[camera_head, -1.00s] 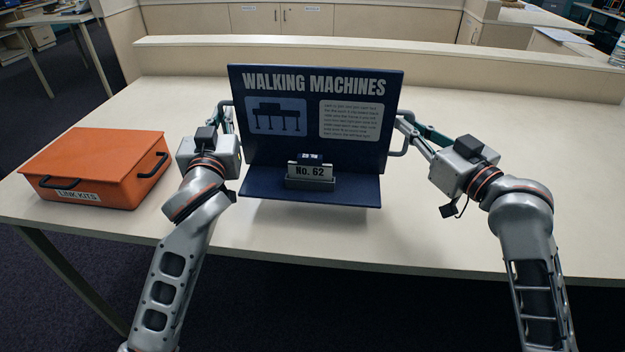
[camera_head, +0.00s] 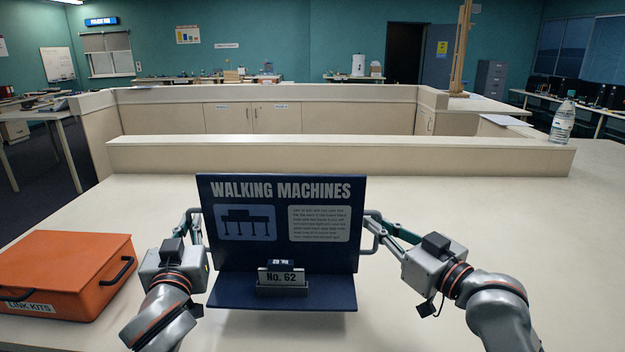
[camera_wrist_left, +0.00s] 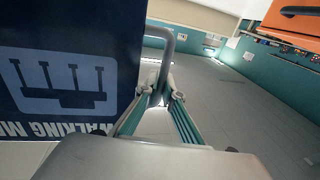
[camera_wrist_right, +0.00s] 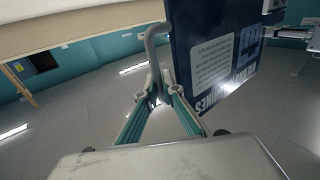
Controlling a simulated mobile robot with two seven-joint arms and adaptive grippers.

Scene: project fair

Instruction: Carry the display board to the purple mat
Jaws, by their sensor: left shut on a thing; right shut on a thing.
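The dark blue display board (camera_head: 281,258), titled "WALKING MACHINES", is upright over the pale table, with its flat foot toward me. A small "No. 62" plate (camera_head: 283,279) in a grey holder sits on the foot. My left gripper (camera_head: 196,226) is shut on the grey handle at the board's left side; the handle (camera_wrist_left: 168,42) also shows in the left wrist view. My right gripper (camera_head: 377,228) is shut on the right handle, which also shows in the right wrist view (camera_wrist_right: 152,45). Whether the foot touches the table is unclear. No purple mat is in view.
An orange "LINK KITS" box (camera_head: 65,270) stands on the table (camera_head: 480,225) left of my left gripper. A low raised ledge (camera_head: 340,155) runs across behind the board. A clear bottle (camera_head: 562,122) stands at the far right. The table right of my right arm is clear.

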